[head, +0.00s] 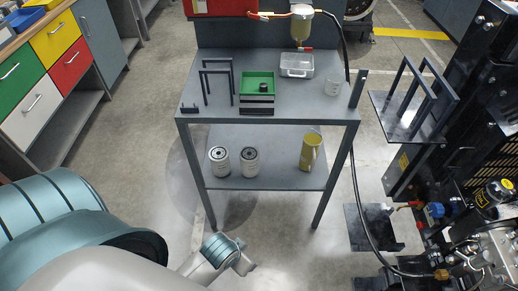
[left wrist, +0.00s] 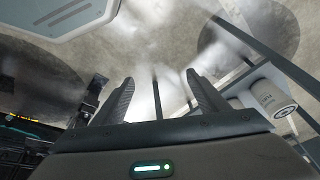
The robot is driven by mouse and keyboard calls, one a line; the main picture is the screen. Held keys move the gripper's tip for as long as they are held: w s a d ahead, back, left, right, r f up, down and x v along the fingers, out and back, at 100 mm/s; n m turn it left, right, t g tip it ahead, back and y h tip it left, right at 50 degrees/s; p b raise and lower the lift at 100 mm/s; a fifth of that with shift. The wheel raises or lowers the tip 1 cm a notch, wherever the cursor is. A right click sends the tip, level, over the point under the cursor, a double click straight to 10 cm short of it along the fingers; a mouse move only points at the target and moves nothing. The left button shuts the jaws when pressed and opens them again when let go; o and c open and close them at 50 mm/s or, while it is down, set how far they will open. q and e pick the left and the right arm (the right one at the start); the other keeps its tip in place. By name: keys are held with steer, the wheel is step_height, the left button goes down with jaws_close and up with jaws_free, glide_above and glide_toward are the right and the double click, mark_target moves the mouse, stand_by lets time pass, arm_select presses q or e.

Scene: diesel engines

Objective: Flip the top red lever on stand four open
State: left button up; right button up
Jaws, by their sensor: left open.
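No number marking stand four can be read. On the engine at the right of the head view, a small red part (head: 420,225) sits beside a blue fitting (head: 434,211); I cannot tell whether it is a lever. Another small reddish part (head: 306,49) hangs below the clear bowl (head: 301,28) at the back of the table. My left gripper (left wrist: 160,88) is open and empty in the left wrist view, its two fingers apart over the blurred floor. In the head view the left wrist is low in front of the table, well left of the engine. My right gripper is not in view.
A grey table (head: 205,113) holds a green tray (head: 257,82), a clear box (head: 297,66) and a glass (head: 333,85). Its lower shelf (head: 278,176) carries white filters (head: 219,160) and a yellow cylinder (head: 311,151). A black hose (head: 361,210) runs down beside the table.

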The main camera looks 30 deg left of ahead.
arm_select(q)
steer(key=w+a+r+n+t+y+b, duration=0.1)
steer(key=w+a+r+t+y, duration=0.2)
steer(key=w+r, duration=0.8)
steer(key=w+a+r+n+t+y+b, duration=0.1)
steer(key=w+a+r+t, duration=0.3)
steer(key=w+r, duration=0.7)
steer(key=w+a+r+n+t+y, duration=0.1)
steer(key=w+a+r, duration=0.1)
steer(key=r, duration=0.7)
steer(key=w+a+r+n+t+y, duration=0.1)
steer(key=w+r, duration=0.3)
steer(key=r, duration=0.5)
steer(key=w+a+r+n+t+y, duration=0.1)
steer(key=w+a+r+t+y, duration=0.1)
steer(key=r, duration=0.7)
steer(key=shift+w+a+r+y, duration=0.35)
steer(key=shift+w+a+y, duration=0.45)
steer(key=shift+a, duration=0.3)
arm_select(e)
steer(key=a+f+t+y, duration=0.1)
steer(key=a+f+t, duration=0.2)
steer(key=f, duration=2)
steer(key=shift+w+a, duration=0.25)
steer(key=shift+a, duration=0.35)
arm_select(q)
steer(key=shift+w+t+h, duration=0.1)
steer(key=shift+t+h, duration=0.2)
